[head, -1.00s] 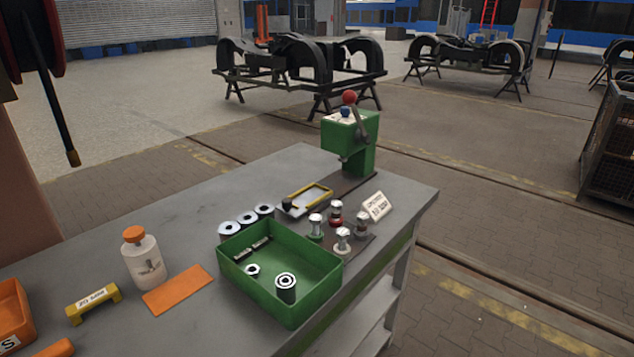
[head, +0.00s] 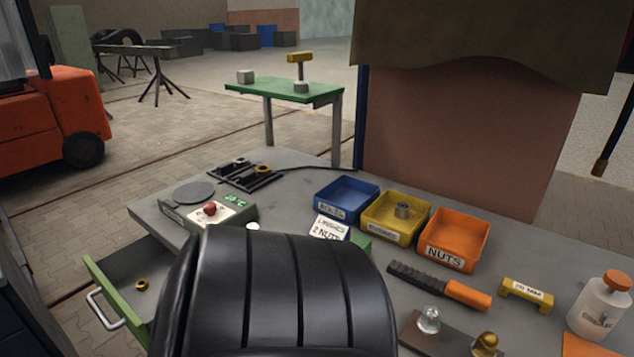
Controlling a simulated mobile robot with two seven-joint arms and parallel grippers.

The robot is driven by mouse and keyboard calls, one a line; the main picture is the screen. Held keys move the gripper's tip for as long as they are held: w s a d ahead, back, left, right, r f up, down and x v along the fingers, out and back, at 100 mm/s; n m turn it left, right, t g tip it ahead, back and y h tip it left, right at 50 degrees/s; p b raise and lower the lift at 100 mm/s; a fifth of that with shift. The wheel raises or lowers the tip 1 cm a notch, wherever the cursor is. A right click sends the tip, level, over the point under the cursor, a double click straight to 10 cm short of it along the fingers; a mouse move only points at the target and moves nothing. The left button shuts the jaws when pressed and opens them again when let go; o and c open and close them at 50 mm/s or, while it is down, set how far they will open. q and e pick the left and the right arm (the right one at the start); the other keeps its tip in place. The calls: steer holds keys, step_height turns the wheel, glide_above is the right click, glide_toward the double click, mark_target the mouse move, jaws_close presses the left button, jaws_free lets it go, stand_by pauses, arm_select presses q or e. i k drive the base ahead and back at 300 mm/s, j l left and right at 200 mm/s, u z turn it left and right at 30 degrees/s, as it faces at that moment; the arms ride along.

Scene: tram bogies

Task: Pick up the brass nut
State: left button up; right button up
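A small brass-coloured nut (head: 142,285) with a dark centre lies in the open green drawer (head: 112,288) at the lower left of the head view. Another brass-coloured ring (head: 263,169) sits on the dark slotted rack (head: 245,176) at the back of the bench. A brass domed piece (head: 487,343) stands on a brown board at the bottom edge; I cannot tell exactly what it is. Neither of my grippers shows. A large black ribbed form fills the lower middle and hides part of the bench and drawer.
The grey bench (head: 300,172) holds a blue bin (head: 346,198), a yellow bin (head: 395,216) with a grey piece, and an orange bin (head: 455,240) labelled NUTS. A scale (head: 208,208), an orange-handled tool (head: 440,285) and a white bottle (head: 603,308) stand nearby. An orange vehicle (head: 50,120) is at left.

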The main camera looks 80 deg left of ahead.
mark_target(141, 284)
steer(key=u, duration=3.85)
steer(key=i+j, duration=0.9)
steer(key=i, duration=0.15)
steer(key=l+z, duration=0.05)
